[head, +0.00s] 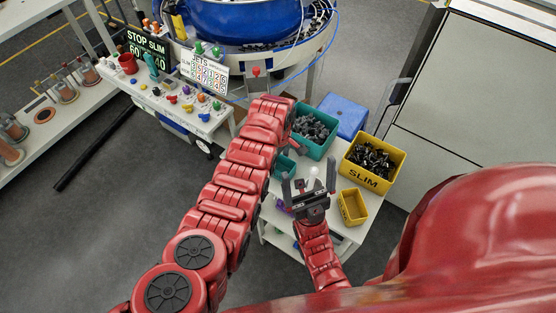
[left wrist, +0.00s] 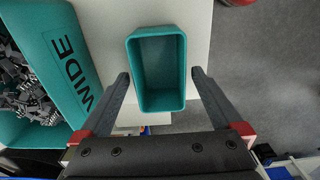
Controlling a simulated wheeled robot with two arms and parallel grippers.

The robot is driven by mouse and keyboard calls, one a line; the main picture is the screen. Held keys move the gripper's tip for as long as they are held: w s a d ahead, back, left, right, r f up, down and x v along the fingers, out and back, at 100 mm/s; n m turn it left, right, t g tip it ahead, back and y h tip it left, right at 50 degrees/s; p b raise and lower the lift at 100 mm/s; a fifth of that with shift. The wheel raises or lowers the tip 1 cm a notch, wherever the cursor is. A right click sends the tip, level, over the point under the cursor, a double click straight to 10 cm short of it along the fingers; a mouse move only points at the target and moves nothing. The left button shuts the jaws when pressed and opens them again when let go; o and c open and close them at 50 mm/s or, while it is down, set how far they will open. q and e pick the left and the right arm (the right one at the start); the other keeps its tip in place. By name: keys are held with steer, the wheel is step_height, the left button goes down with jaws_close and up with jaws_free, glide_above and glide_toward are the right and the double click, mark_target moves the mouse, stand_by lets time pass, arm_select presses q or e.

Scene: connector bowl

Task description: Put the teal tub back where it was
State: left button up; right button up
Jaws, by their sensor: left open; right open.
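The small teal tub (left wrist: 160,70) stands empty on a white surface in the left wrist view. In the head view only part of the tub (head: 285,164) shows, behind my left arm. My left gripper (left wrist: 160,78) is open, with one finger on each side of the tub and a visible gap at both sides.
A larger teal bin (head: 325,146) of grey parts, marked WIDE (left wrist: 72,62), is beside the tub. A yellow SLIM bin (head: 364,178) of black parts, a small yellow tub (head: 353,207) and a blue box (head: 343,113) are near it. Bare floor lies left of the stand.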

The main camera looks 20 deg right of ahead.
arm_select(q)
steer(key=shift+w+r, duration=0.15)
steer(key=shift+r, duration=0.1)
steer(key=shift+r+b, duration=0.3)
step_height(320, 180, up, 11)
steer(key=shift+p, duration=0.35)
